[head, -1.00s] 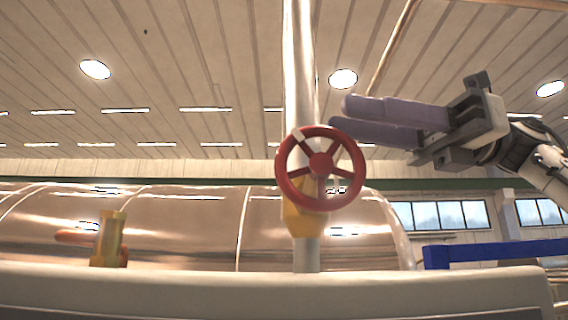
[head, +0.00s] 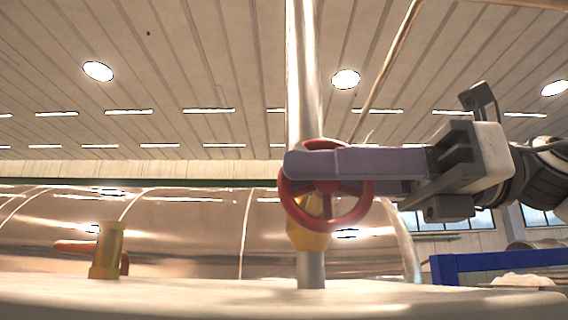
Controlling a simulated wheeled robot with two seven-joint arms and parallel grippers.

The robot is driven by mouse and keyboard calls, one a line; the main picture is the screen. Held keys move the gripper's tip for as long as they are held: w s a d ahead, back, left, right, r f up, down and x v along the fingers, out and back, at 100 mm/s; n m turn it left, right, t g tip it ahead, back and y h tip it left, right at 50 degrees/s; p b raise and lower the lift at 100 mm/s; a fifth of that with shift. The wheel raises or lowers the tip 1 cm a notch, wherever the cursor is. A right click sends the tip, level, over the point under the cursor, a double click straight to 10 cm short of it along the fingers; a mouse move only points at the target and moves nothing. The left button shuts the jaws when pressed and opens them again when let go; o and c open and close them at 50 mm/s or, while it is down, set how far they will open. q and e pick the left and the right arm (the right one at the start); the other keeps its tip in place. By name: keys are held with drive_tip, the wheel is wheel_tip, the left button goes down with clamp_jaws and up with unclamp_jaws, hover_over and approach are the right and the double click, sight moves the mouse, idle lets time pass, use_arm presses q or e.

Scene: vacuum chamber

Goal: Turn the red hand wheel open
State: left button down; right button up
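The red hand wheel (head: 334,220) is mounted on a yellow valve body (head: 308,238) on a vertical metal pipe (head: 303,90), right of the middle in the head view. My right gripper (head: 292,163) reaches in from the right, its long purple fingers lying level across the upper part of the wheel and hiding part of its rim and hub. The fingers overlap in this view, so their gap does not show. I cannot tell whether they touch the wheel. My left gripper is not in the view.
A large shiny cylindrical chamber (head: 200,230) lies behind the pipe. A smaller yellow valve (head: 107,250) with an orange-red handle stands at left. A pale ledge (head: 200,298) crosses the front. A blue beam (head: 495,262) is at right.

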sight(284, 208)
drive_tip(key=shift+a, duration=1.7)
drive_tip(key=shift+c, duration=0.2)
clamp_jaws()
